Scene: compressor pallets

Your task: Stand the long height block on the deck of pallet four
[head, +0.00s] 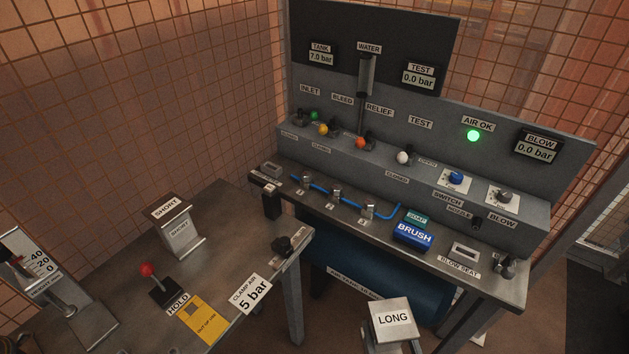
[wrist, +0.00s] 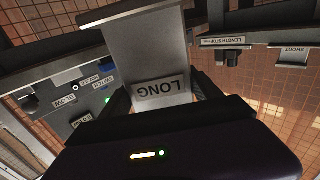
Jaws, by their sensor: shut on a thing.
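The long height block (head: 392,322), grey with a white LONG label, is at the bottom edge of the head view, in front of the bench. In the wrist view the block (wrist: 148,45) fills the upper middle, its LONG label upside down near my gripper. My gripper (wrist: 162,92) is shut on the block, with a dark finger on each side of it. The finger contact is partly hidden by the gripper body. I cannot make out pallet four or its deck in either view.
The short block (head: 177,232) stands on the left table, near a red-knobbed HOLD lever (head: 149,270) and a yellow card (head: 203,318). The test bench (head: 470,285) with a blue brush (head: 413,236) is behind. A blue tank (head: 370,287) lies under it.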

